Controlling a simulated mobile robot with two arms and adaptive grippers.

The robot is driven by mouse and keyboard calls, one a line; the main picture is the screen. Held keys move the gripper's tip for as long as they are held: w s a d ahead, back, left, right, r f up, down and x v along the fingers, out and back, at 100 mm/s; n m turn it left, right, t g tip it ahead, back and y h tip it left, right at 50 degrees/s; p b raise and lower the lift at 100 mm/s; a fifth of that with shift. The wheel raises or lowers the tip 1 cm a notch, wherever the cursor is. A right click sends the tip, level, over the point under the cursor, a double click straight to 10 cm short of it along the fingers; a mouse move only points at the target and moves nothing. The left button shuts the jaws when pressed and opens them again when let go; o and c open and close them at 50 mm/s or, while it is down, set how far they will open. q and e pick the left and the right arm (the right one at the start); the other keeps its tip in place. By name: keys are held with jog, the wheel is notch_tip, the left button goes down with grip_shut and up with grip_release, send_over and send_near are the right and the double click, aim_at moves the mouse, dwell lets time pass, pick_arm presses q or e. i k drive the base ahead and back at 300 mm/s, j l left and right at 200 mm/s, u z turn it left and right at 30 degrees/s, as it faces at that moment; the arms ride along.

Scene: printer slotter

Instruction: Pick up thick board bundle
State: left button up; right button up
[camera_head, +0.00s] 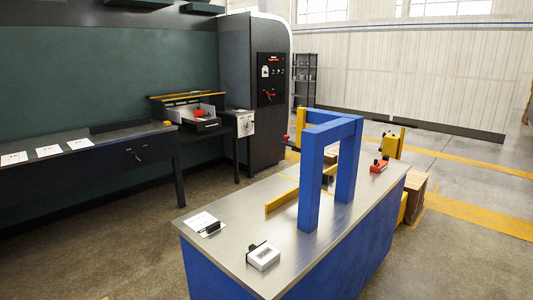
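I cannot clearly pick out a thick board bundle. A brown block or stack (416,192) stands low behind the right end of the metal-topped table, partly hidden by the table and a yellow part; it could be boards, but I cannot tell. Neither of my grippers nor my arms shows in this view.
The blue-sided table (235,241) fills the centre front. It carries a blue frame (310,180), a yellow bar (282,201), a white box (263,256), a paper sheet (199,220) and a red device (379,165). A dark bench (75,170) lines the left wall. Floor between is clear.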

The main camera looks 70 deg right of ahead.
aim_at(331, 158)
jog(key=z, duration=2.75)
jog(key=i+l+u, duration=0.1)
jog(key=i+l, duration=0.25)
jog(key=i+l+u, duration=0.1)
jog(key=i+l, duration=0.2)
jog(key=i+l+u, duration=0.1)
jog(key=i+l, duration=0.2)
jog(key=l, duration=0.2)
jog(key=i+l+u, duration=0.1)
jog(key=i+l, duration=0.2)
jog(key=l, duration=0.15)
jog(key=i+l+u, duration=0.1)
jog(key=i+l, duration=0.2)
jog(key=l, duration=0.15)
jog(key=i+l, duration=0.1)
jog(key=i+l+z, duration=0.15)
jog(key=i+l, duration=0.25)
jog(key=i+l+z, duration=0.15)
jog(key=i+l, duration=0.2)
jog(key=i+l+z, duration=0.15)
jog(key=i, duration=0.35)
jog(key=i+l+z, duration=0.15)
jog(key=i+l, duration=0.2)
jog(key=i, duration=0.1)
